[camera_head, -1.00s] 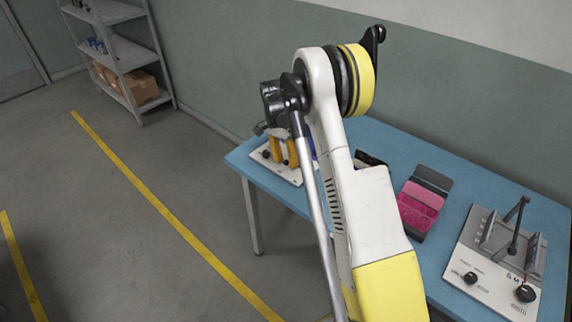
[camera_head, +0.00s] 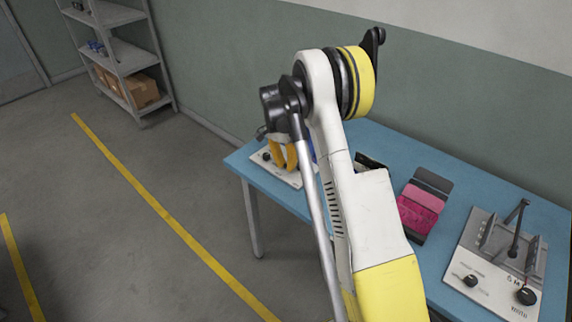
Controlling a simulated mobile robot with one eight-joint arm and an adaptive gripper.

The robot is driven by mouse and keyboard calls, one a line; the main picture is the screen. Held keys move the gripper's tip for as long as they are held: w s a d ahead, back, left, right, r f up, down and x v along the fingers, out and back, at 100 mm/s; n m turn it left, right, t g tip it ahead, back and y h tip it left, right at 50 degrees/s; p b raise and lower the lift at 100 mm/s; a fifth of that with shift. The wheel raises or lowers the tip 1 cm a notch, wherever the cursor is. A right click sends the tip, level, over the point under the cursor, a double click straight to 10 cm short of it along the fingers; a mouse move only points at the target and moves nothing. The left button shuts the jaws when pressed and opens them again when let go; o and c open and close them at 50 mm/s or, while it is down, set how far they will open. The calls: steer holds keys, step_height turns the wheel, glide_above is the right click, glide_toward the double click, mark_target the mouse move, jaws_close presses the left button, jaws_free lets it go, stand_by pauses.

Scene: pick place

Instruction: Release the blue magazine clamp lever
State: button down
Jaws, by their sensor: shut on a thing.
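My gripper (camera_head: 284,160) shows small at the left end of the table, with its yellow fingers bowed and low over a white device plate (camera_head: 290,179). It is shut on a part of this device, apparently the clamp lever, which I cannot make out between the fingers. A sliver of blue (camera_head: 314,149) shows just right of the fingers, partly behind my arm; I cannot tell which part it is. My arm hides the right side of this device.
The blue table (camera_head: 462,187) stands along the wall. Right of my arm are a dark holder with pink pieces (camera_head: 419,208) and a white-grey fixture (camera_head: 497,290) with a black lever and knobs. A grey shelf (camera_head: 128,57) with boxes stands at the back left.

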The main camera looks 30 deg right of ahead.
mark_target(300, 178)
steer(key=n, duration=0.1)
steer(key=s+n, duration=0.1)
steer(key=n, duration=0.1)
steer(key=shift+s+h, duration=0.1)
steer(key=shift+h, duration=0.2)
steer(key=n, duration=0.1)
steer(key=s+n, duration=0.1)
steer(key=n, duration=0.1)
steer(key=shift+s+d+n+t, duration=0.2)
steer(key=shift+s+n+t, duration=0.1)
steer(key=shift+t, duration=0.1)
steer(key=n, duration=0.1)
steer(key=s+n, duration=0.1)
steer(key=n, duration=0.1)
steer(key=shift+d+t+h, duration=0.3)
steer(key=shift+d+h, duration=0.1)
steer(key=shift+s+d+n+t, duration=0.15)
steer(key=shift+s+d+n, duration=0.1)
steer(key=shift+n, duration=0.6)
steer(key=shift+s+d+n+t, duration=0.15)
steer(key=shift+s+d+n, duration=0.05)
steer(key=shift+n, duration=0.65)
steer(key=c, duration=1.3)
jaws_free()
steer(key=shift+d, duration=0.1)
steer(key=shift+o, duration=0.2)
steer(key=shift+r, duration=0.1)
